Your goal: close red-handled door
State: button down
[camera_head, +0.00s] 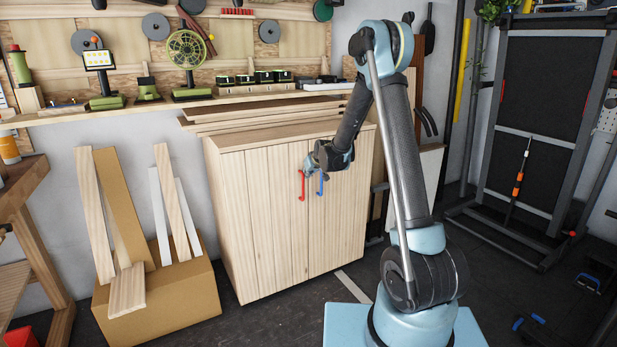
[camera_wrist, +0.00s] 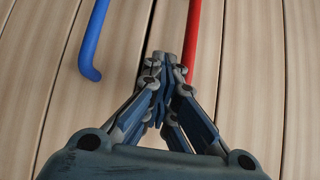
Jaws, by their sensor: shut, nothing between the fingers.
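The red-handled door (camera_head: 258,215) is the left door of a pale wooden cabinet. It looks flush with the right door (camera_head: 342,215), though I cannot tell a small gap. Its red handle (camera_head: 301,187) is a vertical bar, also in the wrist view (camera_wrist: 192,35). A blue handle (camera_head: 321,184) is on the right door and shows in the wrist view (camera_wrist: 92,45). My gripper (camera_head: 312,161) is at the cabinet front by the handles. In the wrist view its fingers (camera_wrist: 163,65) are shut and empty, overlapping the red handle's end; contact is unclear.
Boards lie on the cabinet top (camera_head: 280,135). A cardboard box (camera_head: 165,305) with leaning planks stands left of the cabinet, and a workbench (camera_head: 25,185) at far left. A dark framed rack (camera_head: 540,130) stands at right. Dark floor (camera_head: 270,325) is open before the cabinet.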

jog(key=shift+w+r, duration=0.15)
jog(key=shift+w, duration=0.25)
jog(key=s+d+r+h, duration=0.1)
jog(key=s+d+r, duration=0.2)
jog(key=s+d, duration=0.3)
jog(key=s+d+r+m+g, duration=0.1)
jog(key=s+d+r, duration=0.3)
jog(key=s, duration=0.4)
jog(key=s+d+r+h, duration=0.1)
jog(key=s+d+r, duration=0.2)
jog(key=s+d, duration=0.3)
jog(key=s+d+f+m+g+h, duration=0.1)
jog(key=s+d, duration=0.4)
jog(key=s, duration=0.7)
jog(key=s+d+f+m+g, duration=0.2)
jog(key=s+d+f, duration=0.1)
jog(key=s, duration=0.9)
jog(key=s+d+f+m+g+h, duration=0.1)
jog(key=s+d, duration=0.5)
jog(key=s, duration=0.7)
jog(key=shift+d+f+g+h, duration=0.3)
jog(key=shift+d+f+g, duration=0.05)
jog(key=shift+f+g, duration=0.3)
jog(key=shift+s, duration=0.1)
